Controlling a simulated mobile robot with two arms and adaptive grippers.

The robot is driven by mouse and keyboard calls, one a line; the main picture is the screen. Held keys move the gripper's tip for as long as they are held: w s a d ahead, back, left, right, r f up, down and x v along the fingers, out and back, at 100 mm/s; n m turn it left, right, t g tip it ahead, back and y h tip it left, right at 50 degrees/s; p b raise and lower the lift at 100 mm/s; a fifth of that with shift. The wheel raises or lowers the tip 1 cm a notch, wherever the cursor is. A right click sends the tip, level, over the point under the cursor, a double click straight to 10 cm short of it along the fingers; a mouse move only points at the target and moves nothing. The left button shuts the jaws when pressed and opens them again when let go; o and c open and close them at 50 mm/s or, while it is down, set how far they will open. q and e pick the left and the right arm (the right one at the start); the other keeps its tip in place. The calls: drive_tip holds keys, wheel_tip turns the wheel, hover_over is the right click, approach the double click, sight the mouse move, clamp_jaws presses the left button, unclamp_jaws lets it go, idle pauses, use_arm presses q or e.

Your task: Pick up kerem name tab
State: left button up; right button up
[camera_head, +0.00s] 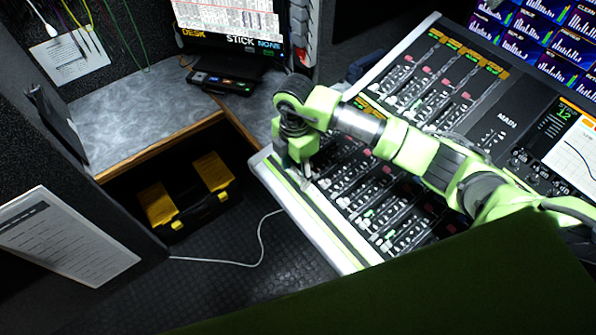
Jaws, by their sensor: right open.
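My right gripper (304,180) points down at the left front edge of the mixing console (320,228), close above its pale border and the nearest faders. It is open, with its fingers small and partly hidden by the green wrist. I cannot make out a tab reading Kerem; it may be hidden under the gripper or too small to read. Yellow label strips (467,50) run along the console's upper channels, their text unreadable. My left gripper is not in view.
A grey worktop (140,118) with a wooden edge lies to the left. A black and yellow toolbox (188,192) sits below it. A white cable (262,240) crosses the dark floor. A monitor (228,25) stands at the back, and a printed sheet (65,238) is at left.

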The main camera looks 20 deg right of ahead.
drive_tip(key=c, duration=0.9)
drive_tip(key=shift+c, duration=0.2)
drive_tip(key=shift+r, duration=0.1)
